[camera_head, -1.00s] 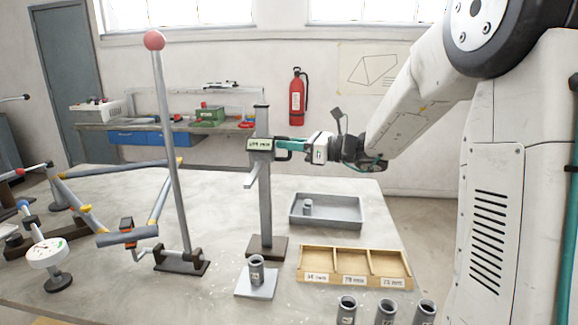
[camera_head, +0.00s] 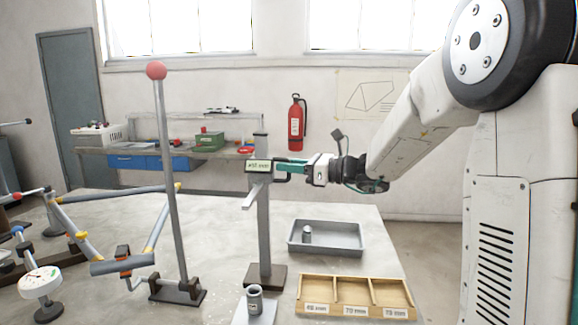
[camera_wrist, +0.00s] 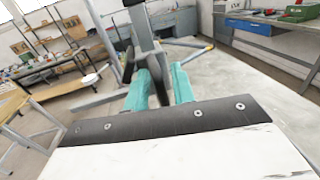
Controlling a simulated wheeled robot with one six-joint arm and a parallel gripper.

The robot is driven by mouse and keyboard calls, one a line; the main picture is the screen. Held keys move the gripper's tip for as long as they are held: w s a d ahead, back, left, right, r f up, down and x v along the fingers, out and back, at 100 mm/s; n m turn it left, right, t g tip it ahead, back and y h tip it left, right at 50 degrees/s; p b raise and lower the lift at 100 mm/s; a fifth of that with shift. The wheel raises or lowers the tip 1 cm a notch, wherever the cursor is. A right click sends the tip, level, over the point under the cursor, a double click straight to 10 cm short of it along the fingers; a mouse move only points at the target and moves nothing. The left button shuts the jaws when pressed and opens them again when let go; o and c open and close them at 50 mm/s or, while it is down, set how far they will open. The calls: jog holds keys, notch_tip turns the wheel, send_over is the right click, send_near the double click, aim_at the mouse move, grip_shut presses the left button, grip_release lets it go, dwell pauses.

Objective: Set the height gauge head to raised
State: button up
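The height gauge stands on the table with a dark base and a grey upright post (camera_head: 264,225). Its head (camera_head: 259,167), with a small lit display, sits near the top of the post; the reading is too small to read surely. A grey arm sticks out below the head to the left. My gripper (camera_head: 284,169) reaches in from the right, its teal fingers at the dark handle on the head's right side. In the wrist view the teal fingers (camera_wrist: 160,88) close around a dark part of the head, in front of the post (camera_wrist: 143,28).
A tall lever with a red ball (camera_head: 156,71) stands left of the gauge. A grey tray (camera_head: 346,249) and a wooden three-compartment box (camera_head: 345,282) lie to the right. A grey cylinder (camera_head: 254,300) stands in front of the gauge base.

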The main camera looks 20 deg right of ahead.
jog(key=v, duration=0.7)
jog(key=shift+s+d, duration=0.15)
jog(key=shift+d, duration=0.05)
jog(key=s+a+f+n+g+h, duration=0.2)
jog(key=s+a+f+n+g, duration=0.25)
jog(key=s+n, duration=0.2)
jog(key=s+a+f+n+g+h, duration=0.2)
jog(key=s+a+f+n+g, duration=0.1)
jog(key=s+f+n+g, duration=0.4)
jog(key=s+n+t+h, duration=0.1)
jog(key=s+n+h, duration=0.8)
jog(key=s, duration=1.1)
jog(key=n, duration=0.3)
jog(key=shift+s+a+r+n+h, duration=0.25)
jog(key=shift+a+r+n+h, duration=0.05)
jog(key=shift+a+r+n, duration=0.1)
